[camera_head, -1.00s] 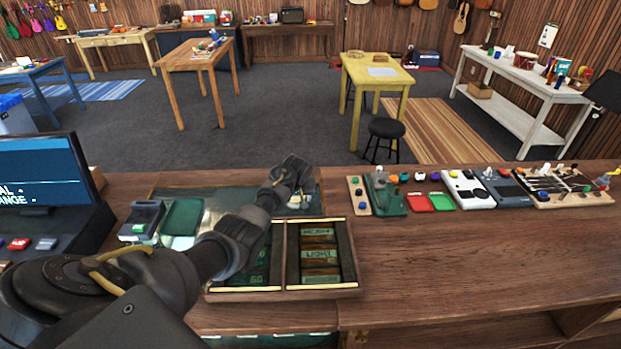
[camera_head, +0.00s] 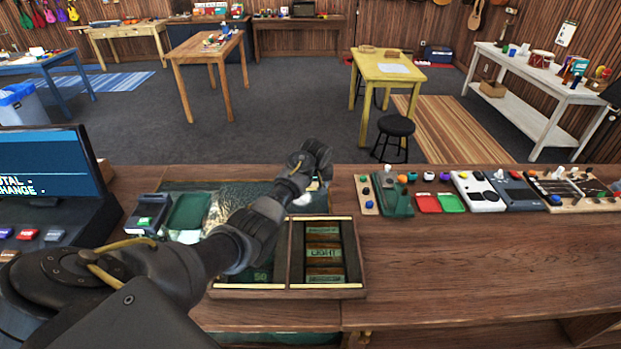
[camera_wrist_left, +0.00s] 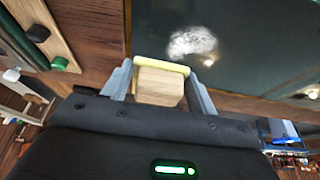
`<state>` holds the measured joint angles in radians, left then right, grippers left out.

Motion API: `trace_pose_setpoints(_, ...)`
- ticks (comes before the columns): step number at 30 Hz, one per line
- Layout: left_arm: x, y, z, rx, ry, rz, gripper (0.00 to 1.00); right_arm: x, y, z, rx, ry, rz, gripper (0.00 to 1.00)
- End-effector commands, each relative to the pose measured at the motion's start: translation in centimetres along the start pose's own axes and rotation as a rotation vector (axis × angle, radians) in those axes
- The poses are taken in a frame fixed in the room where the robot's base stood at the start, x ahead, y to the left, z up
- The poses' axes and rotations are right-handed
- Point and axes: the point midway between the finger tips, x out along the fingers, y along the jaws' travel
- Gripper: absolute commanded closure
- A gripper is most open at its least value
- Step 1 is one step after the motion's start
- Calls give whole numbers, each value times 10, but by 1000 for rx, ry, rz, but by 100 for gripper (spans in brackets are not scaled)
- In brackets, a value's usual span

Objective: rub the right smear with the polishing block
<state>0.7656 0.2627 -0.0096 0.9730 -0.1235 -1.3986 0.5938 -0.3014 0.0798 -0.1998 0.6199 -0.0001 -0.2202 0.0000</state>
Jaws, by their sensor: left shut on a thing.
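My left gripper (camera_head: 322,168) reaches over the right end of the dark glass panel (camera_head: 180,184) set in the counter. In the left wrist view the gripper (camera_wrist_left: 160,85) is shut on the polishing block (camera_wrist_left: 158,86), a pale wooden block with a yellowish pad edge. A whitish smear (camera_wrist_left: 193,42) lies on the dark panel (camera_wrist_left: 255,50) just beyond the block, apart from it in the picture. In the head view a white patch (camera_head: 302,199), likely the right smear, shows beside my gripper. The arm partly covers the panel, and the block is hidden there. My right gripper is out of view.
A divided wooden tray (camera_head: 326,293) with labelled blocks stands in front of the panel. A card terminal (camera_head: 148,216) and register screen (camera_head: 50,170) are at left. Small boards with knobs (camera_head: 395,195) line the counter's back right. The counter's front right is bare.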

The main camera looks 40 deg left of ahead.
Motion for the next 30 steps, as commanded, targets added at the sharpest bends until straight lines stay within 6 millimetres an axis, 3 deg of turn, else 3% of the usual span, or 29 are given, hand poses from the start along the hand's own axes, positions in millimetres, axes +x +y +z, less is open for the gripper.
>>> trace_pose_setpoints(9, -23, 17, -8, 18, 0, 8, 63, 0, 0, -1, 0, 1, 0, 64)
trace_pose_setpoints(30, -23, 18, -8, 19, 0, 8, 63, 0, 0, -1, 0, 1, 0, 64)
